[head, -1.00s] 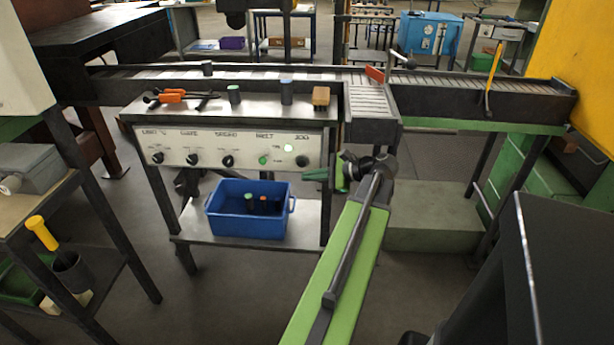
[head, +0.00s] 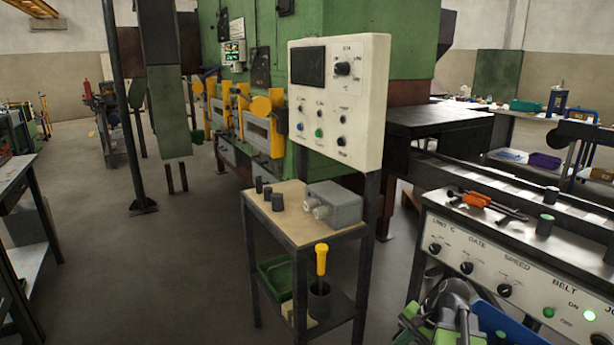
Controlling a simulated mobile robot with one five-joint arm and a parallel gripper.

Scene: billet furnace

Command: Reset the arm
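My arm, green and grey, shows at the lower right edge, in front of the control bench (head: 480,240). Its end, my gripper (head: 420,322), is small, low in the picture and partly cut off by the bottom edge. I cannot make out its fingers clearly, nor whether they hold anything. The arm looks bent close to my body.
A small stand with a wooden top (head: 305,236) is ahead, carrying a grey box (head: 335,205) and several dark cylinders. A white control panel (head: 340,100) rises behind it. Part of a blue bin (head: 500,322) is behind my arm. Open floor (head: 150,260) lies left.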

